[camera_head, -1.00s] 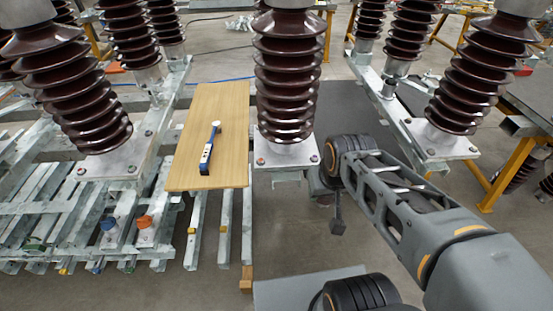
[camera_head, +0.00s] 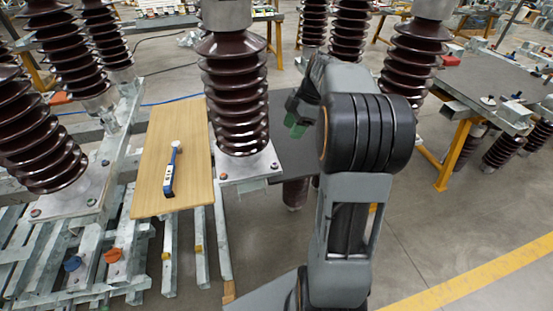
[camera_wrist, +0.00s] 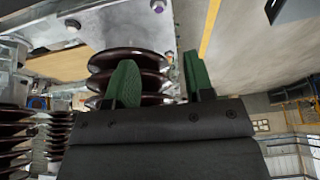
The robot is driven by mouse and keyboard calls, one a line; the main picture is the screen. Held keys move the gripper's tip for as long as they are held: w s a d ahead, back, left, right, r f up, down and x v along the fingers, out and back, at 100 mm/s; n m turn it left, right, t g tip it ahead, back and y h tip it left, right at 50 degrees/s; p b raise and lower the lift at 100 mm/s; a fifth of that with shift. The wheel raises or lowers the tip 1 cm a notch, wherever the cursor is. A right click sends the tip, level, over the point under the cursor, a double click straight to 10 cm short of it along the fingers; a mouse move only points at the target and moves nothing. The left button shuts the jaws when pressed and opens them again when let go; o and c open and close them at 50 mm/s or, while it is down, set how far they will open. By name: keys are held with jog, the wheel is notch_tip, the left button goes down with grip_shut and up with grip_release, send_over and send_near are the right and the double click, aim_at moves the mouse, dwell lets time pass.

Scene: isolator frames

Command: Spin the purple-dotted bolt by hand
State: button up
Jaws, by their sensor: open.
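A bolt with a purple-looking head (camera_wrist: 158,6) shows at the top edge of the wrist view, on a pale metal plate (camera_wrist: 112,30) at the end of a brown ribbed insulator (camera_wrist: 130,58). My gripper (camera_wrist: 160,80) is open and empty, its green finger pads apart. The bolt lies beyond the fingertips, not between them. In the head view my gripper (camera_head: 297,122) is partly hidden by my arm, right of the middle insulator (camera_head: 236,95). Bolts on that insulator's base plate (camera_head: 250,165) are too small there to tell a purple dot.
A wooden board (camera_head: 150,190) with a blue-handled tool (camera_head: 170,170) lies left of the middle insulator. Other brown insulators (camera_head: 410,65) stand close behind and to the sides. A grey table (camera_head: 500,85) is at right. Open floor lies at lower right.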

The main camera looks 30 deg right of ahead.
aim_at(275, 164)
jog(key=x, duration=1.3)
jog(key=shift+f, duration=0.3)
jog(key=shift+c, duration=0.2)
grip_shut()
